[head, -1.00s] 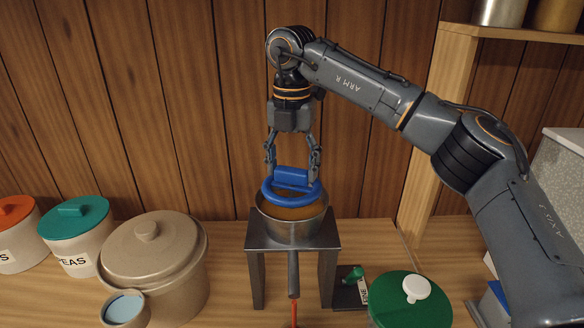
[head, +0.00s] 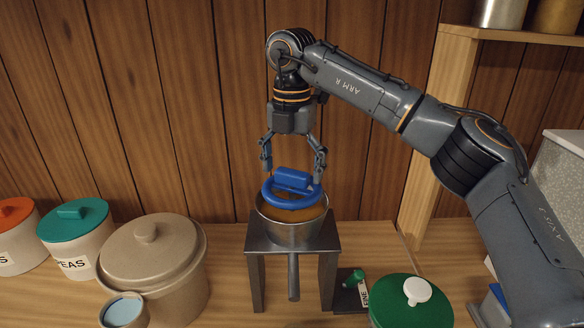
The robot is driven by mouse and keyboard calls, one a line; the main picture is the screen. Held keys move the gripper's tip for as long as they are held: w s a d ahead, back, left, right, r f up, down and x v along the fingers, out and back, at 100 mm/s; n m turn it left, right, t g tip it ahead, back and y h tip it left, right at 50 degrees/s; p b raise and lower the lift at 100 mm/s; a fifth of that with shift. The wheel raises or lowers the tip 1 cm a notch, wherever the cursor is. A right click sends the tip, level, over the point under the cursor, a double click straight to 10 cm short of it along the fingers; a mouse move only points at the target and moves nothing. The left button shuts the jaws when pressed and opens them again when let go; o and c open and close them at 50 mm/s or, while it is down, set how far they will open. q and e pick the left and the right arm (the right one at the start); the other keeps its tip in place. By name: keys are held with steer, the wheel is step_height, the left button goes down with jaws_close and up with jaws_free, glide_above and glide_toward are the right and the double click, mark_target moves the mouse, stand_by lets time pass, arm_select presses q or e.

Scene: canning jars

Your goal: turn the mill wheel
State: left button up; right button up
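The mill wheel (head: 268,196) is a blue ring with a raised blue crossbar (head: 294,179). It sits over the metal bowl (head: 292,231) of a mill on a grey metal stand (head: 330,236). Orange-brown contents show inside the bowl around the wheel. My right gripper (head: 293,176) points straight down over the wheel, its fingers spread on either side of the crossbar. Gaps show between the fingers and the bar, so it is open and holds nothing. A grey spout (head: 293,276) hangs below the bowl. My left gripper is not in view.
At the left stand canisters with a teal lid (head: 72,218) and an orange lid (head: 14,211), a large beige lidded pot (head: 152,265) and a small cup (head: 124,311). A green-lidded container (head: 410,303) stands at right front. A wooden wall is behind.

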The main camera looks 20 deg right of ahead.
steer(key=shift+r, duration=0.2)
step_height(320, 180, up, 12)
steer(key=shift+f, duration=0.15)
stand_by(0.4)
stand_by(0.3)
